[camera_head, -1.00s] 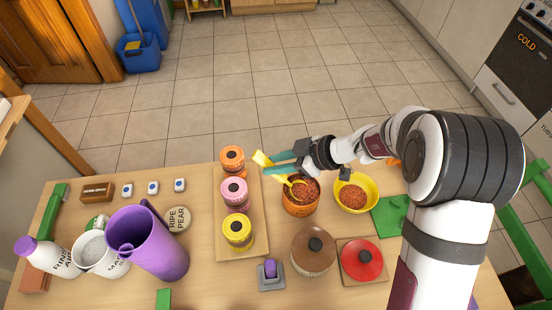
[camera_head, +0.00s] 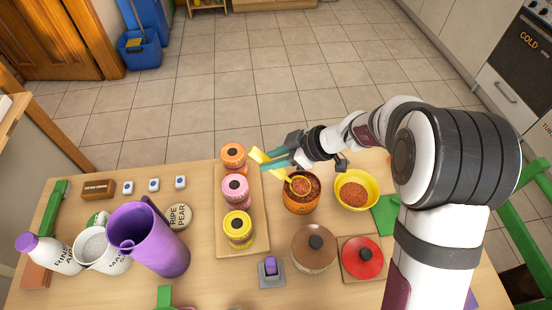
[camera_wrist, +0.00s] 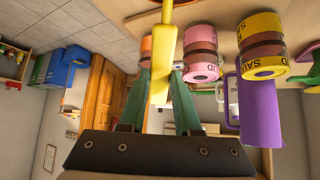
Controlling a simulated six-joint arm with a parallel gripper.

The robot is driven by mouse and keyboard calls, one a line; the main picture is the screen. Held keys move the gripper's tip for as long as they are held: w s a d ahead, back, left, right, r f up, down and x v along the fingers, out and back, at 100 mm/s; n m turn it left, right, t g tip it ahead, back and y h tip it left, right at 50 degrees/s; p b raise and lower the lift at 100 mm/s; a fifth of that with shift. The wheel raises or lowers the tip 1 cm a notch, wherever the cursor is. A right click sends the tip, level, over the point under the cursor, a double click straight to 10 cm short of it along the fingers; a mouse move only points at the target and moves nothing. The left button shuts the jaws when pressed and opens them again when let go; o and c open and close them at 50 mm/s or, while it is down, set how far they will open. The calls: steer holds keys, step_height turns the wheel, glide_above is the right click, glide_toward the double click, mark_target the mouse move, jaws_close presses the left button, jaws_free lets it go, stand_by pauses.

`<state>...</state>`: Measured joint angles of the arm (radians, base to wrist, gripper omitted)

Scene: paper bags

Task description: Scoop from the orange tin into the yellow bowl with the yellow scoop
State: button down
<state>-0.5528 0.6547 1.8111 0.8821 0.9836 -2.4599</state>
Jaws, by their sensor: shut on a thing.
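My gripper (camera_head: 278,160) is shut on the handle of the yellow scoop (camera_head: 257,155), and the wrist view shows the yellow handle (camera_wrist: 166,60) between the green fingers (camera_wrist: 160,95). The scoop's bowl end is at the mouth of the orange tin (camera_head: 299,206), over the reddish-brown grains inside; how deep it sits is hard to tell. Some grains seem to be in the scoop. The yellow bowl (camera_head: 372,183) stands just right of the tin and holds a heap of the same grains.
A wooden tray (camera_head: 228,250) with orange, pink and yellow jars stands left of the tin. A lidded brown pot (camera_head: 314,249) and a red-lidded container (camera_head: 362,260) stand in front. A purple pitcher (camera_head: 160,250) is at left. A green cloth-like item (camera_head: 386,215) lies right of the bowl.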

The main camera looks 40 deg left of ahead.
mark_target(255, 151)
step_height(255, 151, up, 4)
steer(key=shift+f, duration=0.25)
steer(key=shift+a+r, duration=0.2)
steer(key=shift+r, duration=0.1)
steer(key=shift+s+a+r+t+h, duration=0.1)
steer(key=shift+s+a+t+h, duration=0.15)
steer(key=shift+a+h, duration=0.45)
steer(key=shift+s+a+t+h, duration=0.15)
steer(key=shift+a+t+h, duration=0.2)
steer(key=shift+h, duration=0.65)
steer(key=w+d+r+m+t+h, duration=0.1)
steer(key=w+d+r+m+t, duration=0.4)
steer(key=d, duration=0.6)
steer(key=w+d+r+m, duration=0.3)
steer(key=d+m, duration=0.3)
steer(key=d, duration=0.4)
steer(key=s+d+r+m+t+h, duration=0.1)
steer(key=d+r+m+h, duration=0.1)
steer(key=d+m, duration=0.3)
steer(key=s+d+r+m+t+h, duration=0.1)
steer(key=d+m, duration=0.4)
steer(key=d, duration=0.8)
steer(key=shift+s+r+h, duration=0.3)
steer(key=shift+r+h, duration=0.3)
steer(key=shift+r, duration=0.15)
steer(key=shift+a, duration=0.1)
